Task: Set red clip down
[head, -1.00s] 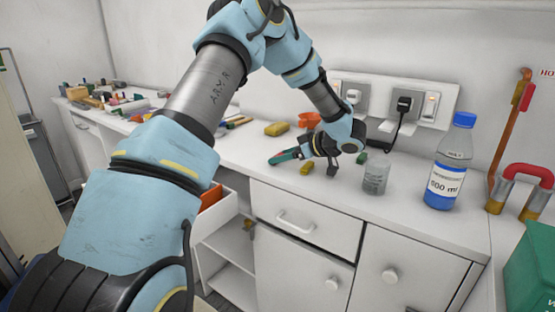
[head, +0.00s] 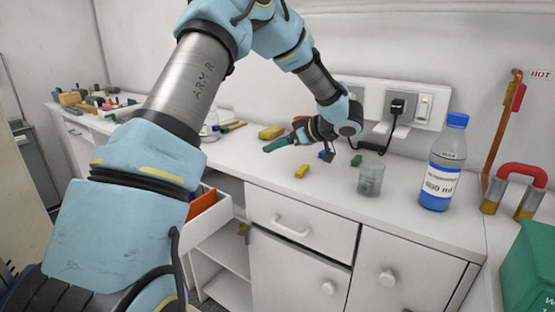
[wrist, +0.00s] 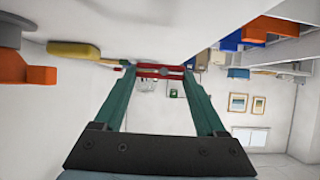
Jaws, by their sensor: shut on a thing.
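My gripper (head: 266,149) has long green fingers and hangs low over the white counter, left of the power sockets. In the wrist view, my gripper (wrist: 160,72) is shut on the red clip (wrist: 160,70), which spans between the two fingertips. The head view does not clearly show the clip. Whether the clip touches the counter, I cannot tell.
A yellow block (head: 301,171) lies in front of my gripper and a yellow sponge (head: 271,132) behind it. A green block (head: 356,160), a glass beaker (head: 370,179) and a blue-capped bottle (head: 441,170) stand to the right. A drawer (head: 207,218) is open below.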

